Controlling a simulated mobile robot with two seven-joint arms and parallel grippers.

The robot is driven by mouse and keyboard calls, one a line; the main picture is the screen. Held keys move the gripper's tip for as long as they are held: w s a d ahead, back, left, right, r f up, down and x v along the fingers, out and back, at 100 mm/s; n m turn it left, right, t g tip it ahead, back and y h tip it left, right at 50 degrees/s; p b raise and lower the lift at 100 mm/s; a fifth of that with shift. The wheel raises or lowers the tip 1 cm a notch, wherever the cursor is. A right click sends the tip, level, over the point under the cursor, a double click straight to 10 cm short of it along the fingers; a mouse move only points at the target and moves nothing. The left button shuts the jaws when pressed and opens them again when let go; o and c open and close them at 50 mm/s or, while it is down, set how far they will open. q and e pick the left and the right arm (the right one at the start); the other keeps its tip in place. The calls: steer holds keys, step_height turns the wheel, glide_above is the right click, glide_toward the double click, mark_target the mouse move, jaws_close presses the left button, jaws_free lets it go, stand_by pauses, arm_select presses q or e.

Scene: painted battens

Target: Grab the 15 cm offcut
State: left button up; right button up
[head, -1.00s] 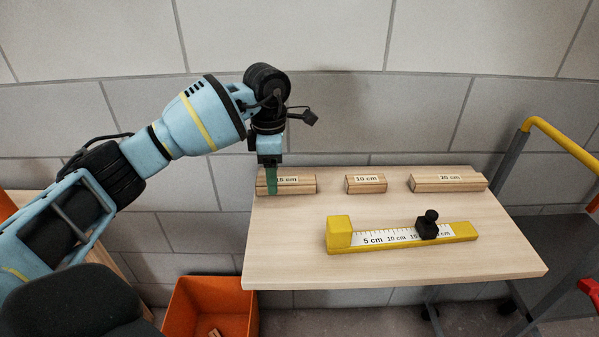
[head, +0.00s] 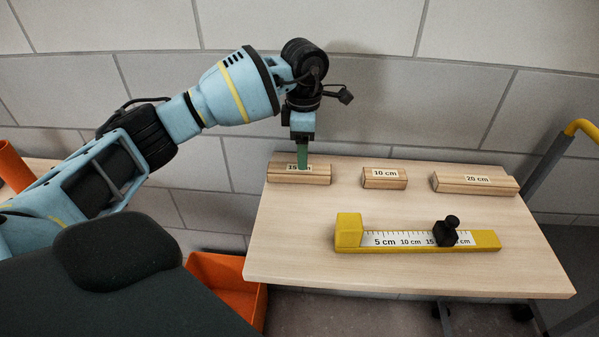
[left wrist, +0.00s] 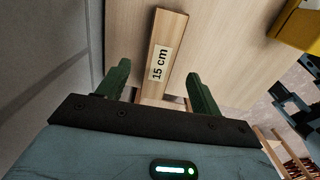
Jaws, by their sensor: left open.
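The 15 cm offcut (head: 285,174) is a wooden block with a white label. It lies at the back left of the table, left of the other offcuts. My left gripper (head: 303,167) points down over it, and its green fingers hide part of the label in the head view. In the left wrist view the left gripper (left wrist: 157,85) is open, one green finger to each side of the offcut (left wrist: 164,36), whose label reads 15 cm. I cannot tell how far above the block the fingertips are. My right gripper is not in view.
On the table (head: 290,250) lie the 10 cm offcut (head: 372,183), the 20 cm offcut (head: 450,187) and a yellow measuring gauge (head: 400,246) with a black slider (head: 446,232). An orange bin (head: 250,287) stands below. A grey wall (head: 400,90) rises close behind.

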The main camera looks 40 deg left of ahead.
arm_select(q)
steer(key=f, duration=0.5)
steer(key=shift+s+a, duration=0.15)
steer(key=shift+s, duration=0.05)
steer(key=c, duration=1.1)
steer(key=shift+r, duration=0.1)
steer(key=shift+r, duration=0.5)
steer(key=shift+s+r, duration=0.2)
steer(key=shift+r, duration=0.4)
steer(key=shift+s+r, duration=0.2)
steer(key=shift+r, duration=0.4)
steer(key=s+d, duration=0.1)
steer(key=s, duration=0.4)
steer(key=s+d+r, duration=0.1)
steer(key=s+d, duration=0.1)
steer(key=s, duration=0.2)
steer(key=s+d, duration=0.1)
steer(key=s, duration=0.4)
steer(key=shift+s+d+r, duration=0.15)
steer(key=shift+s+r, duration=0.1)
steer(key=shift+s, duration=0.05)
